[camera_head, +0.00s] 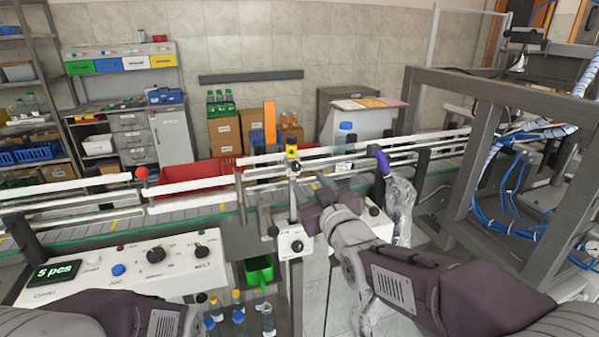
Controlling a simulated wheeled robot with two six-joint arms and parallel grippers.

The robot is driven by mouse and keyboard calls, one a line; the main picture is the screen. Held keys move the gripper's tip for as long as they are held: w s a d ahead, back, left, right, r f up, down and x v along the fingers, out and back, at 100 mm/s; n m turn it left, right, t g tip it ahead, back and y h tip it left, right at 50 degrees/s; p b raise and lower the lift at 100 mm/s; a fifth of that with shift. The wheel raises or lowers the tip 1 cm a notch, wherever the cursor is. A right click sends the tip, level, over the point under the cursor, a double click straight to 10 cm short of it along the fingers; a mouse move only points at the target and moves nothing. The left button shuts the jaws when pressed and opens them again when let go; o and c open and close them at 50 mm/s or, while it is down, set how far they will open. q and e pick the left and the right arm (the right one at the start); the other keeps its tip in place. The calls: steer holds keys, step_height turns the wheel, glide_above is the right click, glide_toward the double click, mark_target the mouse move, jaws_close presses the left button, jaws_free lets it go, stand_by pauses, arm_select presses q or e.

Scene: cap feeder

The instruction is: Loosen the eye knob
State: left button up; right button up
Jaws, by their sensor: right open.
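A photo-eye post (293,212) stands upright at the front of the conveyor, with a yellow and black head (291,152) on top. A small dark knob-like part (295,167) sits just below the head; I cannot tell surely that it is the eye knob. A white box with a black knob (297,246) is lower on the post. My right gripper (312,190) is open close to the right of the post, below the head. Its fingers are small and partly blend with the rails, so contact is unclear. My left arm shows at the lower left; its gripper is out of view.
The conveyor (190,220) with white guide rails runs across behind the post. A control panel (130,268) with knobs and a "5 pcs" display is at front left. A purple-handled wrapped item (400,205) hangs at right. Bottles (238,306) and a green bin (259,269) are below.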

mark_target(297, 167)
steer(key=p+x, duration=0.1)
steer(key=x, duration=0.5)
steer(key=shift+w+a+r, duration=0.1)
steer(key=shift+r, duration=0.05)
steer(key=shift+w+a, duration=0.1)
steer(key=shift+w, duration=0.4)
steer(key=shift+s, duration=0.1)
jaws_close()
